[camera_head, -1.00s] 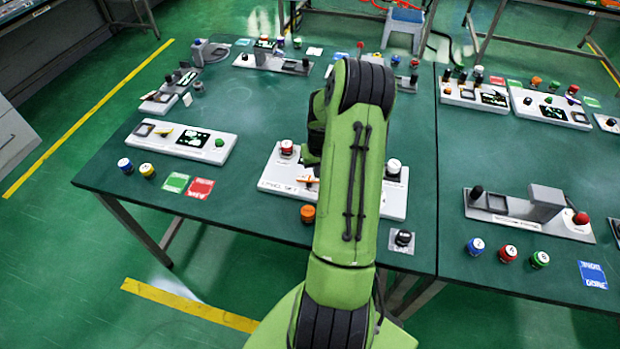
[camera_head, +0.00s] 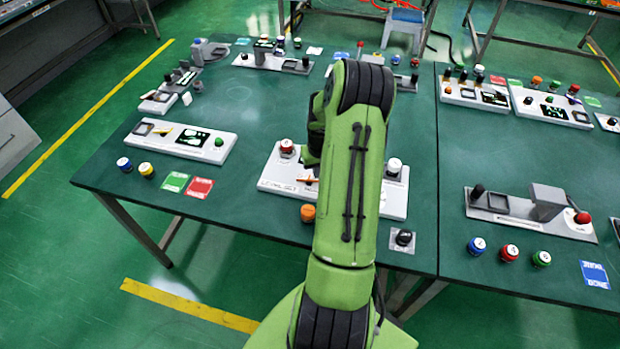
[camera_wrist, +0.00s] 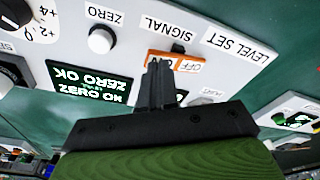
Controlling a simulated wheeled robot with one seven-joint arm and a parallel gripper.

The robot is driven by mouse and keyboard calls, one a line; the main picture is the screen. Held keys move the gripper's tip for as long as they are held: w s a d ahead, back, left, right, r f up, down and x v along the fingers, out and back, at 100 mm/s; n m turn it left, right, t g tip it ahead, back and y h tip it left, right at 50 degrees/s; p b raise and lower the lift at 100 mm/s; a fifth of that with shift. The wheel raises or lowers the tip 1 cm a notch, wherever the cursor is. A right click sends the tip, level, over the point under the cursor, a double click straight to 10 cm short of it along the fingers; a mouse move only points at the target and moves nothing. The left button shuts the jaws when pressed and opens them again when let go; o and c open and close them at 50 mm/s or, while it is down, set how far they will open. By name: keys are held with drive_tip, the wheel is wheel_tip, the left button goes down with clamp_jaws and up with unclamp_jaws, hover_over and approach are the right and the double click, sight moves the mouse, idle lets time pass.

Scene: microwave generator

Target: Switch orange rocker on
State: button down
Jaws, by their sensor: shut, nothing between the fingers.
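The orange rocker (camera_wrist: 178,54) sits on a white panel (camera_wrist: 225,22), which appears upside down in the wrist view. An OFF label (camera_wrist: 189,66) shows at the rocker's right part, and the word SIGNAL is printed beside it. My gripper (camera_wrist: 158,66) is shut and empty, with its fingertips over the rocker's left part and hiding some of it. I cannot tell whether the tips touch it. In the head view a bit of the orange rocker (camera_head: 309,181) shows left of my green arm, which covers much of the panel (camera_head: 277,184) and my fingers.
A white ZERO knob (camera_wrist: 101,39) and a display (camera_wrist: 92,87) reading ZERO OK are on the same panel. An orange capped pot (camera_head: 308,213) stands in front.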

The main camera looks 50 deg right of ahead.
drive_tip(key=shift+f+b, duration=0.55)
drive_tip(key=shift+f, duration=0.2)
drive_tip(key=shift+r+p, duration=2.4)
drive_tip(key=shift+r, duration=1.25)
drive_tip(key=shift+f, duration=0.1)
